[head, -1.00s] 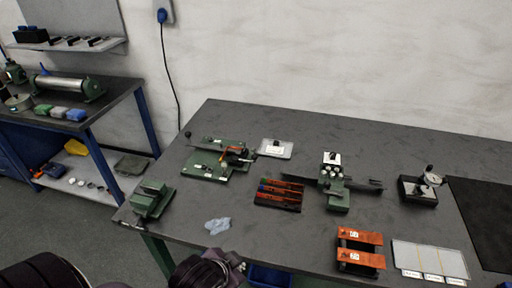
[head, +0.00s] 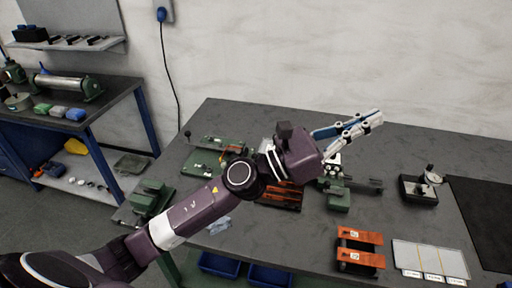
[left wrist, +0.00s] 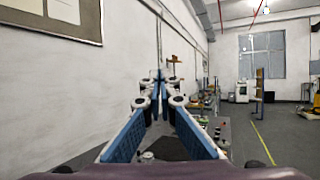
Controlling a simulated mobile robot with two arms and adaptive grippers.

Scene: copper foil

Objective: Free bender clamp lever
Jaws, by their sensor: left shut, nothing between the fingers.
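My left arm reaches across the bench in the head view. Its gripper (head: 374,121) is shut and empty, held above the table and pointing up and right toward the wall. In the left wrist view its blue-padded fingers (left wrist: 160,78) come together at the tips. A green-based fixture (head: 204,162) stands at the left back of the bench, partly hidden by my arm. A second green device (head: 338,200) stands below my gripper, its upper part partly covered. I cannot tell which is the bender, and no clamp lever shows clearly. My right gripper is not in view.
Orange-topped blocks (head: 361,237), a labelled pale tray (head: 436,259) and a dial gauge stand (head: 418,190) are at the right. An orange-black rack (head: 280,199) lies partly under my arm. The bench's back right (head: 420,145) is clear.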

